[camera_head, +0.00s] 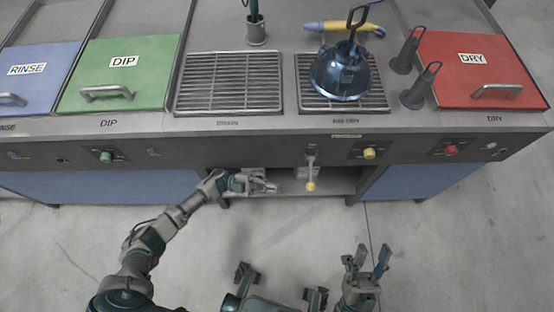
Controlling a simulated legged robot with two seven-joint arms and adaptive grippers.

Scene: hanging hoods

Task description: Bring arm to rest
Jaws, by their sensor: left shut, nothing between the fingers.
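My left arm reaches forward from the lower left. Its gripper (268,187) is shut and empty, in front of the open shelf space under the counter, to the left of a lever with a yellow knob (310,186). Whether it touches anything there I cannot tell. My right gripper (368,260) is low in the picture, above the floor, with its fingers spread apart and nothing between them. It is well away from the counter.
A blue glass-like hood (342,78) with a black handle stands on the right grate (374,98). The left grate (229,83) is empty. Green DIP lid (122,76), blue RINSE lid (36,76) and red DRY lid (472,78) are closed.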

